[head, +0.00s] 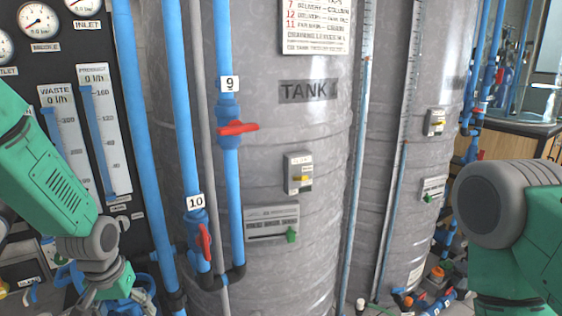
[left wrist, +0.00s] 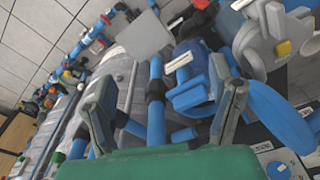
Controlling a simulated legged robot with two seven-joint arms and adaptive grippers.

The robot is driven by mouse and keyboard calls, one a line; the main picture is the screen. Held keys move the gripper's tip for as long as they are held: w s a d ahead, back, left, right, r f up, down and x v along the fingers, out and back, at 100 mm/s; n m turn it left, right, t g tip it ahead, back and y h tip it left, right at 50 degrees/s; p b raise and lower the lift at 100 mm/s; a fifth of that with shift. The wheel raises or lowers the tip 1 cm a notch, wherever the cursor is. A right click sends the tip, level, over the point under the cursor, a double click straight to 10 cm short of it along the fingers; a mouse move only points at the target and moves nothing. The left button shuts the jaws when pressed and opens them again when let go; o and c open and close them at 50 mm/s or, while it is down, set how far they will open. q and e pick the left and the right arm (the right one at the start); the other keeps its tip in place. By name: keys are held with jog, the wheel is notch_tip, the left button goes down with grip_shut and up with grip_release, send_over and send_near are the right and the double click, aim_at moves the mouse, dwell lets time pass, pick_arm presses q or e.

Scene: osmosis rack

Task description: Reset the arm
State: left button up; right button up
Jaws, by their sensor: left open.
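My left arm comes in from the left in the head view, bent down past a grey joint. My left gripper (head: 105,290) is at the bottom left edge there, in front of the pipes and panel, and is partly cut off. In the left wrist view its two fingers stand wide apart, so the gripper (left wrist: 170,95) is open. Blue pipe and fittings lie beyond the fingers, and I see nothing held. My right arm shows at the right edge of the head view, but its gripper is out of the picture.
A grey tank (head: 330,110) stands in the middle behind blue pipes. Valve 9 has a red handle (head: 237,128), and valve 10 has a red handle (head: 204,242). Flow meters (head: 104,135) and gauges sit on the black panel at left. A wooden bench (head: 515,137) is at far right.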

pick_arm(q)
jog(key=s+d+f+m+b, duration=0.1)
jog(key=s+d+f+b, duration=0.25)
jog(key=s+f, duration=1.3)
jog(key=s+f+b, duration=0.2)
jog(key=s+f, duration=0.4)
jog(key=s, duration=0.7)
jog(key=shift+d+m+g, duration=0.2)
jog(key=shift+m+g, duration=0.2)
pick_arm(e)
jog(key=f, duration=0.6)
jog(key=shift+s, duration=0.25)
pick_arm(q)
jog(key=shift+w+f, duration=0.1)
